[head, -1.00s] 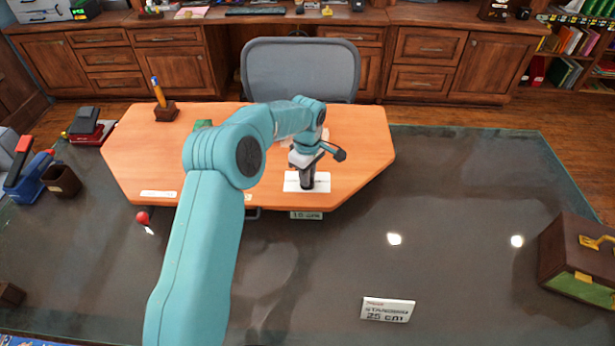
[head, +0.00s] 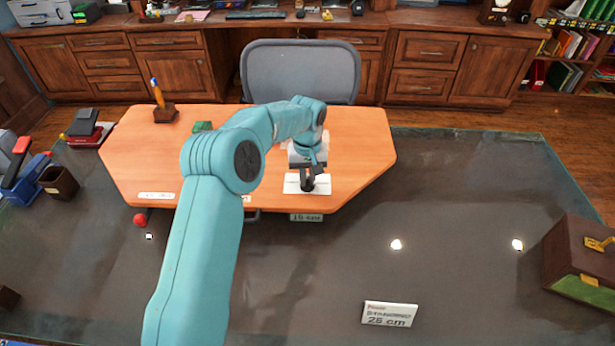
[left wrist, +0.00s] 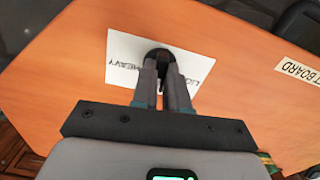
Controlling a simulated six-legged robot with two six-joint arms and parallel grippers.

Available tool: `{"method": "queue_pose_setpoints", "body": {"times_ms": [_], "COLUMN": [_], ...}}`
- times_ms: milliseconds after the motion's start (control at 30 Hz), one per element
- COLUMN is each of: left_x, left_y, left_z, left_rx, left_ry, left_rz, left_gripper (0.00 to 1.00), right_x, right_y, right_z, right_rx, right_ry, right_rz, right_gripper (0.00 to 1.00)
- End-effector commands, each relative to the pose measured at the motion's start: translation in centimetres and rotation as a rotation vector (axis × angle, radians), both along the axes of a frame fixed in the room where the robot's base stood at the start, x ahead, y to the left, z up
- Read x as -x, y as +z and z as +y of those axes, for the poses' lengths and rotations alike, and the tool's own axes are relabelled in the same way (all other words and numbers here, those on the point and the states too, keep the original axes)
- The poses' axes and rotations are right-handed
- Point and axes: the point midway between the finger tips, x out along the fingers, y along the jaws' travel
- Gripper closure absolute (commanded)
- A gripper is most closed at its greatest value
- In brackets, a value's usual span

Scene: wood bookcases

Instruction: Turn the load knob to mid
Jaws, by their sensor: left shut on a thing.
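The load knob (left wrist: 157,55) is a dark round knob on a white label plate (left wrist: 122,58). The plate reads "HEAVY" on one side, with partly hidden lettering on the other. It lies on the orange board, and it also shows in the head view (head: 292,184). My left gripper (left wrist: 162,78) is over the plate with its two fingers closed on the knob. In the head view the left gripper (head: 308,180) hides most of the knob. The knob's pointer direction cannot be read. My right gripper is not in view.
The orange board (head: 355,150) stands on a dark glass-topped desk (head: 470,200). A pen holder (head: 165,113) and a green piece (head: 202,127) are on it. The desk's middle right is clear.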

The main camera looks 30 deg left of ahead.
Motion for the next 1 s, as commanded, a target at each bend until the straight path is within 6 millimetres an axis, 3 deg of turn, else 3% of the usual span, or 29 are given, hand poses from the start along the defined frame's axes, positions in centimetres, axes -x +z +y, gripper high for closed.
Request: {"method": "queue_pose_setpoints", "body": {"times_ms": [767, 800, 867, 1000], "left_x": [-0.16, -0.16, -0.16, -0.1], "left_y": [0.24, 0.24, 0.23, 0.15], "left_z": [0.15, 0.15, 0.14, 0.08], "left_rx": [-0.003, -0.004, -0.003, -0.001], "left_ry": [-0.105, -0.105, -0.105, -0.105], "left_rz": [-0.008, -0.008, -0.008, -0.005], "left_gripper": [1.0, 0.83, 0.64, 0.61], "right_x": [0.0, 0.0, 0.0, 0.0], "right_y": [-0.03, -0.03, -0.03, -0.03], "right_z": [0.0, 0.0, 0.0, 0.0], "right_rx": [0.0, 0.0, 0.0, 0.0], "right_ry": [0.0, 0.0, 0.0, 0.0], "right_rz": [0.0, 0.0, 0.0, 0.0], "right_gripper": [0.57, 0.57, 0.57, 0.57]}}
